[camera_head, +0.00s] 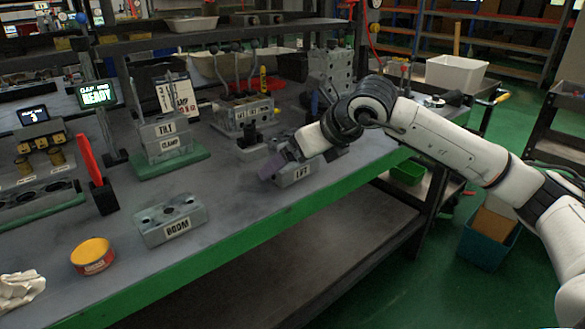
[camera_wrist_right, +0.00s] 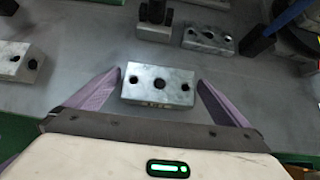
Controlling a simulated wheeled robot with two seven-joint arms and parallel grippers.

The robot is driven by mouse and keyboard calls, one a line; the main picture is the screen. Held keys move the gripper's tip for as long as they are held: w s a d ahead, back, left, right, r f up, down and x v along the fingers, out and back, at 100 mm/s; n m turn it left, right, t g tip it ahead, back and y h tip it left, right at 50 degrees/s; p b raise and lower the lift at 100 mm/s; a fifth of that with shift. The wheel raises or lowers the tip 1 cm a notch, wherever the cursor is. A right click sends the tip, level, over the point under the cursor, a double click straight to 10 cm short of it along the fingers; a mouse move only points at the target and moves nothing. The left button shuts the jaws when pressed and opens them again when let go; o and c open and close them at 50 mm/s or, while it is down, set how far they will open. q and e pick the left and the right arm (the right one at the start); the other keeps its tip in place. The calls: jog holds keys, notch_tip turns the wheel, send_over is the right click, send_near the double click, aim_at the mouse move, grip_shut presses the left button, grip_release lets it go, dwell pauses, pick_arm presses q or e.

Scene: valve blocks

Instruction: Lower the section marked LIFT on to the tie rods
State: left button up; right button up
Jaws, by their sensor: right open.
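The LIFT section (camera_head: 293,176) is a grey metal block with a white label, lying flat on the bench near its green front edge. In the right wrist view the block (camera_wrist_right: 158,86) shows three dark holes in its top. My right gripper (camera_wrist_right: 158,77) is open, with one purple finger on each side of the block; I cannot tell whether they touch it. In the head view my right arm partly hides the block. The TILT (camera_head: 165,129) and CLAMP (camera_head: 170,146) sections are stacked on a green base (camera_head: 172,166), with thin upright rods above. My left gripper is not in view.
The BOOM block (camera_head: 171,219) lies on the bench left of LIFT. A lever valve bank (camera_head: 243,113) stands behind. Bench around BOOM is clear.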

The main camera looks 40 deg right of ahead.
jog(key=shift+w+f, duration=0.3)
jog(key=shift+w, duration=0.05)
jog(key=c, duration=1.4)
jog(key=shift+r, duration=0.1)
